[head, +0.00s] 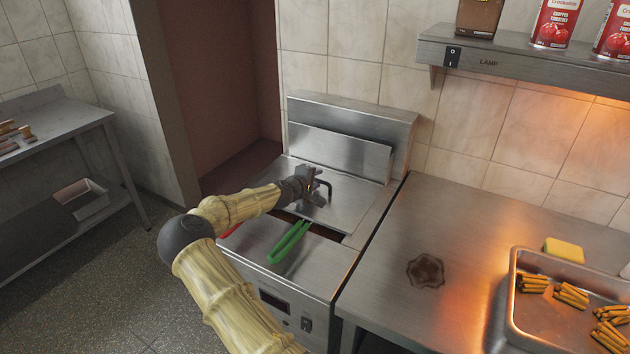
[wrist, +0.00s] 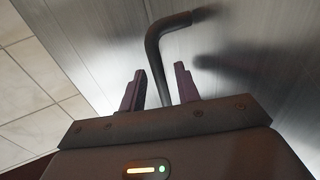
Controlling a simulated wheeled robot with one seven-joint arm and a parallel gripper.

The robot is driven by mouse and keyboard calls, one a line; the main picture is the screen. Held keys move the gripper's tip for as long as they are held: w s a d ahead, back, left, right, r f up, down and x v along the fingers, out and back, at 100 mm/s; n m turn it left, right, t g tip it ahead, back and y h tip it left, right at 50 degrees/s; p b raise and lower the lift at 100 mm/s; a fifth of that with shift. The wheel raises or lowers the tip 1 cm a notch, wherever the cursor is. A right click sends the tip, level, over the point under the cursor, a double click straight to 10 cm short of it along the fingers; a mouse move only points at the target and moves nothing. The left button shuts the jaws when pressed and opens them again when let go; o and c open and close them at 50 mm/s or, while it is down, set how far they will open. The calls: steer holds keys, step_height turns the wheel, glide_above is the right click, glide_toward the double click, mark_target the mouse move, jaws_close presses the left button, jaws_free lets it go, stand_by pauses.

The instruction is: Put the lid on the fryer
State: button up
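The fryer (head: 300,286) is a steel unit in the middle of the head view. The lid (head: 350,204) is a flat steel plate with a dark bent handle (head: 325,185). It appears to lie over the rear of the fryer top, with a dark gap in front of it. My gripper (head: 314,184) is at the handle. In the wrist view, the handle (wrist: 156,58) runs between the two separated fingers of my gripper (wrist: 160,83), with small gaps visible beside it. The lid (wrist: 240,65) fills the background there.
A green handle (head: 289,242) crosses the fryer's front edge; a red handle (head: 230,229) is partly behind my arm. A steel counter (head: 400,290) stands right, with a tray (head: 515,320) of fries bundles and a yellow sponge (head: 564,249). A shelf (head: 510,62) hangs above.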

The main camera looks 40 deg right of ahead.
steer(key=shift+f, duration=0.15)
steer(key=shift+a, duration=0.15)
steer(key=shift+a, duration=0.15)
steer(key=b+v, duration=0.1)
steer(key=v, duration=1.6)
steer(key=shift+b, duration=0.3)
steer(key=shift+s+r, duration=0.15)
steer(key=shift+r, duration=0.1)
